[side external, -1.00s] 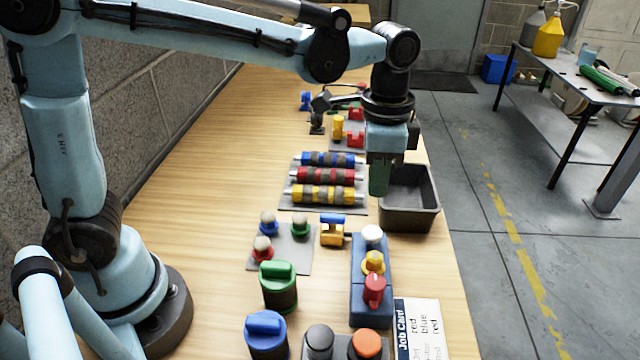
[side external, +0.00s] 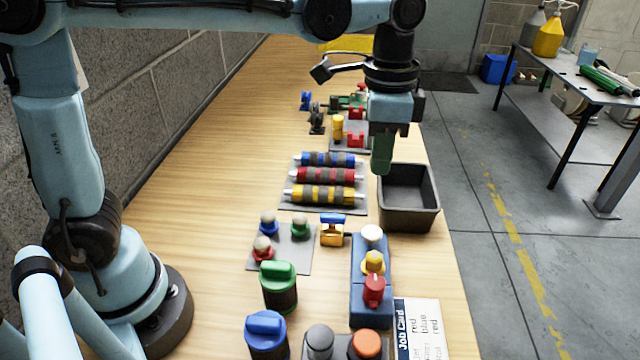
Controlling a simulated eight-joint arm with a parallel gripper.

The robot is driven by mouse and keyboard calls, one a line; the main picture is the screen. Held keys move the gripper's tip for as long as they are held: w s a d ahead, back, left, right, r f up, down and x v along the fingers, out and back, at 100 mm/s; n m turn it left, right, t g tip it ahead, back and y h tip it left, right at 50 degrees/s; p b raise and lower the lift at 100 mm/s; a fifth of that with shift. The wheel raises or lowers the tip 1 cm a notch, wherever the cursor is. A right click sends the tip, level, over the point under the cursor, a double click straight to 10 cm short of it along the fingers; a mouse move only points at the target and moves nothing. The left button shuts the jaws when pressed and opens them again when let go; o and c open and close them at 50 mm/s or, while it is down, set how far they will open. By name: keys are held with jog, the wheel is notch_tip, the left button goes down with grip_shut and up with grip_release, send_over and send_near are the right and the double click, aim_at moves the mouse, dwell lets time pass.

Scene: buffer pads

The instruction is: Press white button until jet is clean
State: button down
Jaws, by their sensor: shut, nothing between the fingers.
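The blue block (side external: 357,299) on the right part of the bench carries a row of knobs: a white button (side external: 372,234) at its far end, then a yellow one (side external: 373,261) and a red one (side external: 374,289). My gripper (side external: 381,168) is shut and empty, pointing down. I cannot make out which thing is the jet.
The open black bin (side external: 408,222) stands just beyond the blue block. A tray of striped rollers (side external: 327,177) lies left of my gripper. A grey mat (side external: 298,262) with knobbed pads, a green-topped canister (side external: 279,288), a blue-topped canister (side external: 267,335) and a job card (side external: 421,330) are nearer.

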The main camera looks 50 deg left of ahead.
aim_at(371, 232)
jog(key=shift+s+d+r, duration=0.1)
jog(key=shift+s+r, duration=0.1)
jog(key=shift+r, duration=0.25)
jog(key=shift+s+d+r, duration=0.1)
jog(key=shift+s+r, duration=0.05)
jog(key=shift+r, duration=0.3)
jog(key=shift+f, duration=0.1)
notch_tip(371, 232, down, 14)
jog(key=shift+w+r, duration=0.1)
dwell(0.4)
